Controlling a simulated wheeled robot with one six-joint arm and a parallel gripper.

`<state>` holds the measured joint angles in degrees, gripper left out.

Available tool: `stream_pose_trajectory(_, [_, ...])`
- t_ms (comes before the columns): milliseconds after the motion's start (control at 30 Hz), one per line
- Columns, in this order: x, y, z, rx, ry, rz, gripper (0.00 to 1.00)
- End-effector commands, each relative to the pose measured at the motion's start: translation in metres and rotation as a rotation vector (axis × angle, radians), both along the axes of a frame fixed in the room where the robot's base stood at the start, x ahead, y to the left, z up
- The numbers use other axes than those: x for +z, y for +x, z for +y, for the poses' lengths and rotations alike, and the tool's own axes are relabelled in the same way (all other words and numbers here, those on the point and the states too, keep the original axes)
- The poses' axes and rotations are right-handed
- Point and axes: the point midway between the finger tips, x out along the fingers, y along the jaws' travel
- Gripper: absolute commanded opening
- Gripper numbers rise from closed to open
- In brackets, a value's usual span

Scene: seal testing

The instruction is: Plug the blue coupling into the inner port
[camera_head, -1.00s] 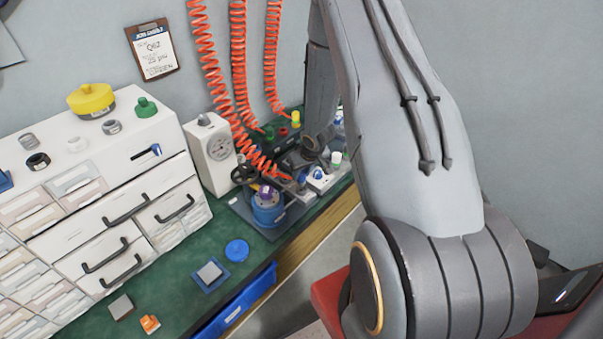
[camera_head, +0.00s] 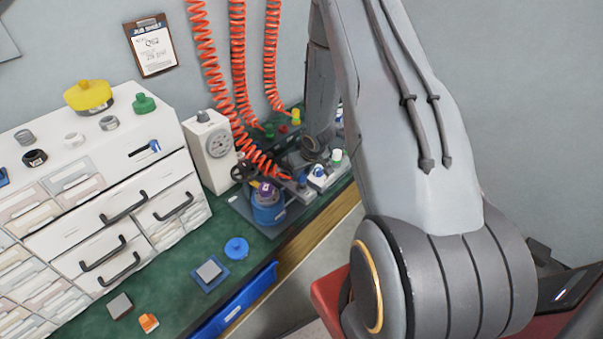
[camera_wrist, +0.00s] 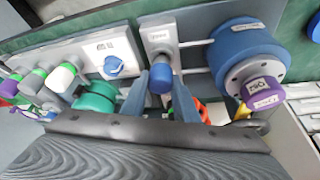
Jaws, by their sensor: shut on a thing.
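In the wrist view the blue coupling (camera_wrist: 160,79) is between the two fingers of my gripper (camera_wrist: 162,88), which is shut on it. Its far end is at the front of a white port block (camera_wrist: 158,38) with a small label I cannot read. I cannot tell whether it is seated in the block or only in front of it. A second, wider white block (camera_wrist: 108,45) to its left has a blue round piece (camera_wrist: 114,65) on it. In the head view my arm and the clutter hide the fingertips and the coupling.
A blue canister (camera_wrist: 249,55) with a purple-labelled top stands right of the ports; it also shows in the head view (camera_head: 268,210). Green and white fittings (camera_wrist: 62,77) crowd the left. Orange coiled hoses (camera_head: 237,70) hang behind. A gauge box (camera_head: 211,150) and white drawers (camera_head: 120,215) stand left.

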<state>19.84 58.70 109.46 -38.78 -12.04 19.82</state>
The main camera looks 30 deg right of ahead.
Motion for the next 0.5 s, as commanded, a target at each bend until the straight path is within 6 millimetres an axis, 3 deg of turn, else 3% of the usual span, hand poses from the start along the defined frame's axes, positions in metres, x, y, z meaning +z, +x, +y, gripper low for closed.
stream_pose_trajectory(500, [-0.0099,0.0001,0.0000,0.001,0.000,0.000,0.03])
